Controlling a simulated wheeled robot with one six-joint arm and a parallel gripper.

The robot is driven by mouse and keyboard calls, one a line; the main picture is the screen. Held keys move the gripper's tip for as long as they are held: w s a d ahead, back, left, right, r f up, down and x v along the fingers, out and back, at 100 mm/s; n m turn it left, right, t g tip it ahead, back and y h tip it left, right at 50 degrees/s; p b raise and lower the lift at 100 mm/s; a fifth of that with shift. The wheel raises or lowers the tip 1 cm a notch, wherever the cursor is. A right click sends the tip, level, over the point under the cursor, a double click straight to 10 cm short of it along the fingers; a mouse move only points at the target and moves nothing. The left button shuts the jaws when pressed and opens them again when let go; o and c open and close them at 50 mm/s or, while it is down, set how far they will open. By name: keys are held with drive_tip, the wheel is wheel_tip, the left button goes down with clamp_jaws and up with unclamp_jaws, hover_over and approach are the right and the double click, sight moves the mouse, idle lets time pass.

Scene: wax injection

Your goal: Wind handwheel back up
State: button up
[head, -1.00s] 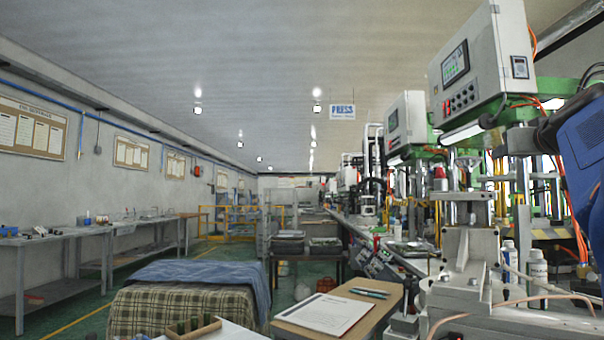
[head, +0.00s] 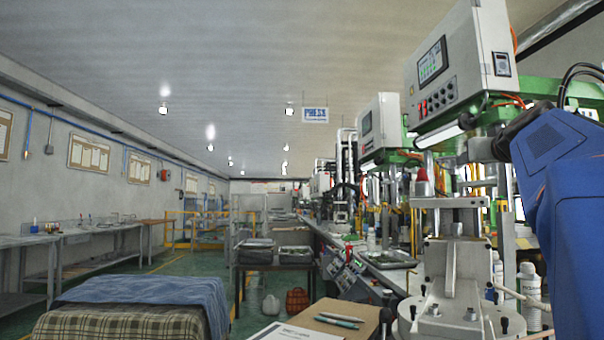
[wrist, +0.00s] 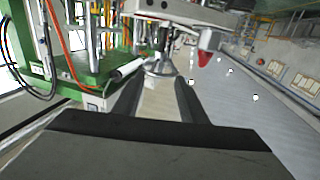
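The press fixture (head: 455,265), a pale metal block on a round base with small black knobs, stands at the right in the head view. No handwheel can be made out clearly there. In the wrist view, a round metal part (wrist: 160,68) shows beyond my fingertips; I cannot tell whether it is the handwheel. My gripper (wrist: 156,88) has two dark fingers spread apart with nothing visible held between them. The round part appears apart from them. In the head view my blue arm covers the right edge, and my gripper cannot be made out.
A control box (head: 458,70) hangs above the fixture. White bottles (head: 528,290) stand right of it. A clipboard (head: 285,332) and pens lie on a small table in front. A blanket-covered table (head: 130,310) is at left.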

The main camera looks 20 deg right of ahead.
sight(455, 166)
drive_tip(key=x, duration=1.5)
drive_tip(key=shift+w+d, duration=0.1)
drive_tip(key=shift+w, duration=0.05)
drive_tip(key=c, duration=0.9)
